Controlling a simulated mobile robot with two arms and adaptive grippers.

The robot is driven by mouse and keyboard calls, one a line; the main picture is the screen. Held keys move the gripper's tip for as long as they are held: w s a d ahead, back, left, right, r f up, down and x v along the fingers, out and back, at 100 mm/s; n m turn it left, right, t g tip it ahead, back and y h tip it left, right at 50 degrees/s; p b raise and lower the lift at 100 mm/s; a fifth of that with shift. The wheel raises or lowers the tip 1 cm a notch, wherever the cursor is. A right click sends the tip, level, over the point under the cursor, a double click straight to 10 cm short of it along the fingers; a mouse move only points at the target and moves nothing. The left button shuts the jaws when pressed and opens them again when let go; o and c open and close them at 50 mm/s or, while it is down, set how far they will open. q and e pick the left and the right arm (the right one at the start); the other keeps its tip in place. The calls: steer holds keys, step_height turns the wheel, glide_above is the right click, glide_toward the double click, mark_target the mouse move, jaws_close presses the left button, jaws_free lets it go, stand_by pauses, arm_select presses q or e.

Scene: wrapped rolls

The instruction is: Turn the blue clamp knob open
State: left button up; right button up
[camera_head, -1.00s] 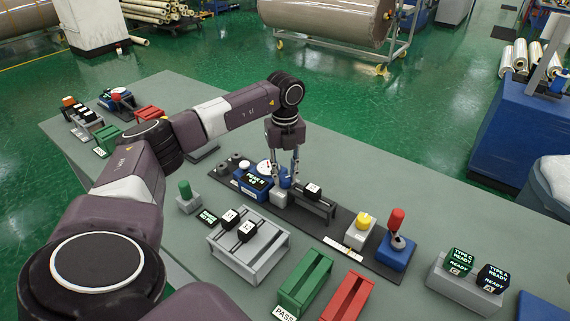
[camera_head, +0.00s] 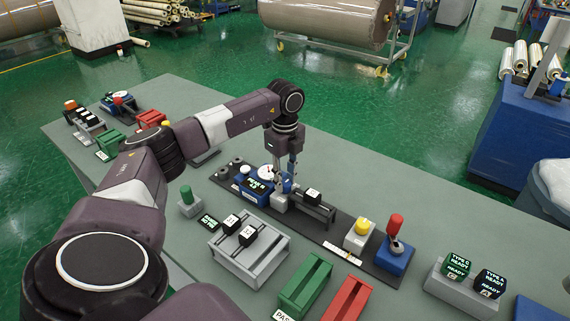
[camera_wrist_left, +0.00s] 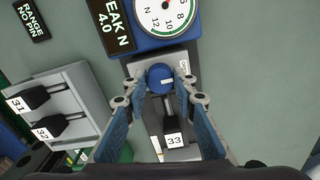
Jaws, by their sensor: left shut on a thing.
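The blue clamp knob (camera_wrist_left: 159,79) is a round blue cap with a short white mark, on a grey clamp block at the edge of the blue gauge unit (camera_head: 252,190). My left gripper (camera_head: 285,184) reaches down over it and is shut on it. In the left wrist view a fingertip sits on each side of the knob. The white dial (camera_wrist_left: 168,12) and a black display lie just beyond. A black block marked 33 (camera_wrist_left: 173,140) sits in the fixture, between the fingers in that view. In the head view the fingers partly hide the knob. My right gripper is not in view.
On the same dark base strip stand a yellow knob (camera_head: 362,227) and a red-handled lever (camera_head: 395,221). In front are a grey rack (camera_head: 262,268) with black blocks, a green tray (camera_head: 304,284) and a red tray (camera_head: 347,301). The table behind the strip is clear.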

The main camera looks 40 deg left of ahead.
mark_target(285, 182)
arm_select(q)
steer(key=shift+w+a+r, duration=0.1)
steer(key=shift+r, duration=0.05)
steer(key=o, duration=1.2)
steer(key=shift+c, duration=0.2)
step_height(285, 182, up, 12)
